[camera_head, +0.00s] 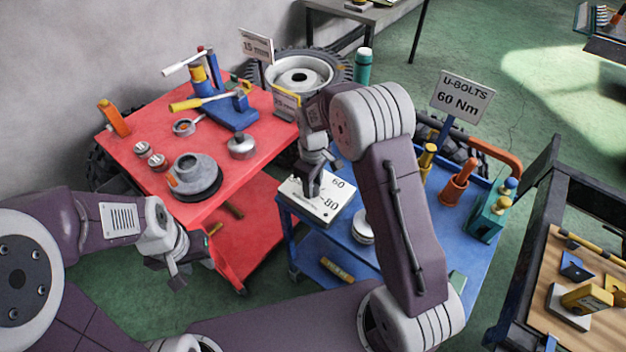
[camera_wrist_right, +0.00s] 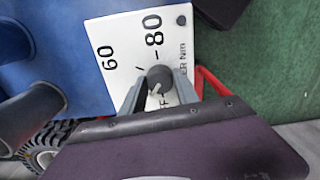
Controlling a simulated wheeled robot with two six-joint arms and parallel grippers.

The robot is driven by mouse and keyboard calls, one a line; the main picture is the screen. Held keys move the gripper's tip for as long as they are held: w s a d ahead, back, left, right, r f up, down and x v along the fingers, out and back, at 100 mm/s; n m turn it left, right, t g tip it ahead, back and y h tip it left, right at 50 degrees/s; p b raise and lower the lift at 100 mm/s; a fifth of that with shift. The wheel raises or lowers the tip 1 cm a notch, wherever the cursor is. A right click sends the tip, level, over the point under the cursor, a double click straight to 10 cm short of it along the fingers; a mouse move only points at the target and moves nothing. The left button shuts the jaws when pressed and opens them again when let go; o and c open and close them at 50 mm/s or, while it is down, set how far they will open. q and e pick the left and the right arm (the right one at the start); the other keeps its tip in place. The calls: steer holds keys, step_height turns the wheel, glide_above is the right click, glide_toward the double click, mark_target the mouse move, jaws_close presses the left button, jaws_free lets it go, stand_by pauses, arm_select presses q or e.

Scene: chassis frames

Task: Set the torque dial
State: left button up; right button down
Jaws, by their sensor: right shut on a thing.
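The torque dial's white panel (camera_head: 322,207) lies on the blue cart and carries the printed numbers 60 and 80. In the right wrist view the panel (camera_wrist_right: 125,50) shows a dark round knob (camera_wrist_right: 159,77) with a short white mark at its lower left. My right gripper (camera_head: 314,190) is over the panel, its fingers (camera_wrist_right: 158,90) shut on the knob's two sides. Other markings are partly hidden by the fingers. A sign (camera_head: 462,97) reads "U-BOLTS 60 Nm". My left gripper (camera_head: 180,272) hangs beside the red cart, away from the dial; its jaw opening is unclear.
The red cart (camera_head: 145,160) at left carries a blue press (camera_head: 234,112) and round metal parts. A wooden-topped bench (camera_head: 545,290) stands at right.

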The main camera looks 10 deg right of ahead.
steer(key=m+p, duration=0.2)
steer(key=m, duration=0.1)
steer(key=shift+r+m, duration=0.1)
steer(key=shift+m, duration=0.2)
steer(key=m+p, duration=0.2)
steer(key=m, duration=0.2)
steer(key=shift+m, duration=0.3)
steer(key=m+p, duration=0.1)
steer(key=m, duration=0.3)
steer(key=shift+m+p, duration=0.55)
steer(key=shift+m, duration=1.15)
steer(key=c, duration=0.9)
jaws_free()
